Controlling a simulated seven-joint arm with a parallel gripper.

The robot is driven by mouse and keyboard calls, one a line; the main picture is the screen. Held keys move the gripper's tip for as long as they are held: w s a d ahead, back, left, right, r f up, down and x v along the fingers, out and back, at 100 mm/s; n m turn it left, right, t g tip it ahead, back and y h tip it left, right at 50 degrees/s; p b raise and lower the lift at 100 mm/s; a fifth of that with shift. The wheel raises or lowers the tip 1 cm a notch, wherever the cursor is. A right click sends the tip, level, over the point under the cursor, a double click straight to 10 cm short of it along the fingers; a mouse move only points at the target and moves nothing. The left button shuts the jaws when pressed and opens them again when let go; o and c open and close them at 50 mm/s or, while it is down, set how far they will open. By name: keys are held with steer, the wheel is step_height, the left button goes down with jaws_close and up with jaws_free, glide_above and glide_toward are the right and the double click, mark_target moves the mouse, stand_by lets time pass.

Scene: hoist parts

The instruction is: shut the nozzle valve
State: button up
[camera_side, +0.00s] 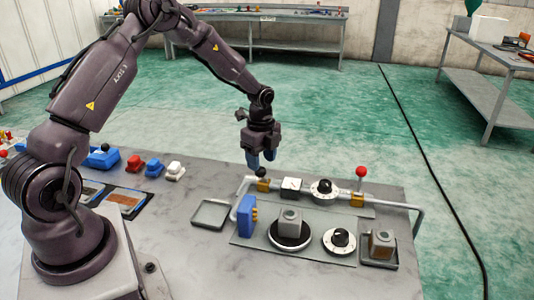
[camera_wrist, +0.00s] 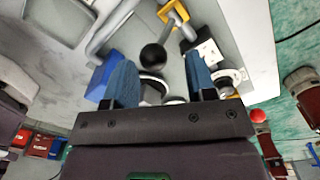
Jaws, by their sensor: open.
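A grey pipe (camera_side: 330,196) runs along the bench with two yellow-bodied valves on it. The left valve (camera_side: 263,185) has a lever with a black ball knob (camera_side: 261,172); the right valve (camera_side: 357,200) has an upright lever with a red ball (camera_side: 361,171). No label tells me which is the nozzle valve. My gripper (camera_side: 261,161) is open with blue fingers, pointing down just above the black knob. In the wrist view the black knob (camera_wrist: 153,57) shows between the two fingers (camera_wrist: 161,75), with no clear contact. The red ball (camera_wrist: 258,115) lies to the right there.
A white box (camera_side: 291,188) and a dial (camera_side: 324,190) sit between the valves. In front are a blue block (camera_side: 246,216), a round platform with a grey block (camera_side: 290,222) and another dial (camera_side: 339,240). An empty tray (camera_side: 210,213) lies left.

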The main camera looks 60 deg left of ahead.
steer(key=shift+w+a+r, duration=0.1)
steer(key=shift+r, duration=2.35)
steer(key=shift+f+n, duration=0.1)
steer(key=shift+n, duration=0.8)
steer(key=shift+s+d+f+n+g, duration=0.15)
steer(key=shift+s+d+f+n, duration=0.05)
steer(key=shift+s+n, duration=0.2)
steer(key=shift+s+d+f+n+g, duration=0.15)
steer(key=shift+s+d+f+n, duration=0.05)
steer(key=shift+s+n, duration=0.2)
steer(key=s+d+r+n+t, duration=0.3)
steer(key=s+d+r+n, duration=0.2)
steer(key=s+r, duration=0.5)
steer(key=s+d+r+n+t, duration=0.3)
steer(key=s+d+r+n, duration=0.3)
steer(key=s+d+r, duration=0.3)
steer(key=s+r, duration=0.1)
steer(key=s, duration=0.2)
steer(key=shift+d+r+n, duration=0.3)
steer(key=shift+r, duration=0.05)
